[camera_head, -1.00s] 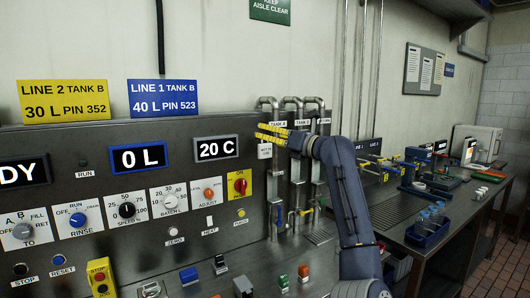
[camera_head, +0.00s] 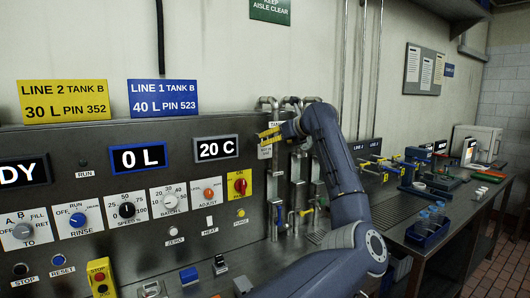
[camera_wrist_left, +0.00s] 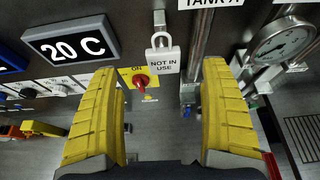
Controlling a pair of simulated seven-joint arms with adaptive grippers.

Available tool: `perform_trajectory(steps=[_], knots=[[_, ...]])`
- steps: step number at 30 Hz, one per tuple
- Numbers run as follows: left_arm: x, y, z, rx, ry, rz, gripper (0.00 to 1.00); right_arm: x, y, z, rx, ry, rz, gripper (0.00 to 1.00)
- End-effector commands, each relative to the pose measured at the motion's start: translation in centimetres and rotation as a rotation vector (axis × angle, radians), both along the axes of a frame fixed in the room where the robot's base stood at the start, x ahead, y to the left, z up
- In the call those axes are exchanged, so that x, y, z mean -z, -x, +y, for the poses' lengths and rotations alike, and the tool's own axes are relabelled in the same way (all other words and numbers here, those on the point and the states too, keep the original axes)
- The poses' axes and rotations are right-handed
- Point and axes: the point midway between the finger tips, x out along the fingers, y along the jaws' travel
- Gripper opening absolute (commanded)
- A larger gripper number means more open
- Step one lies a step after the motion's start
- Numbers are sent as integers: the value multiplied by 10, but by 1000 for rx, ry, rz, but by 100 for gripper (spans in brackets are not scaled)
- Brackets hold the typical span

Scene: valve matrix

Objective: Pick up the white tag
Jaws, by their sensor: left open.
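The white tag (camera_wrist_left: 163,60), lettered NOT IN USE, hangs by its looped top from a small fitting on the dark panel in the left wrist view. It shows small in the head view (camera_head: 264,152). My left gripper (camera_head: 267,136) has yellow fingers and is open and empty, just above the tag in the head view. In the left wrist view the fingers lie on either side of the tag, with the tag beyond and between their tips. I see no contact with it. My right gripper is in neither current view.
A red knob on a yellow plate (camera_head: 241,186) is left of and below the tag. The 20 C display (camera_head: 216,149) is left. Vertical metal pipes (camera_head: 297,180) stand close at right, and a round gauge (camera_wrist_left: 282,41) is right of the fingers. Buttons line the lower bench.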

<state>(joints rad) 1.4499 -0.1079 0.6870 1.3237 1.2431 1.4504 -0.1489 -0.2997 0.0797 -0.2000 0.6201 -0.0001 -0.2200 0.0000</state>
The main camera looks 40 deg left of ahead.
Motion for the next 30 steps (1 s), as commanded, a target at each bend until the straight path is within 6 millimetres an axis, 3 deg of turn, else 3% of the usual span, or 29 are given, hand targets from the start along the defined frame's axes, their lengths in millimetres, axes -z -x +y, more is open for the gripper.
perform_trajectory(steps=[6,16,30], knots=[[12,-6,28,-1,-1,1,80,0,0,0,0,0,0,44],[18,-11,42,0,-1,2,80,0,0,0,0,0,0,44],[37,-25,82,0,-1,2,80,0,0,0,0,0,0,44]])
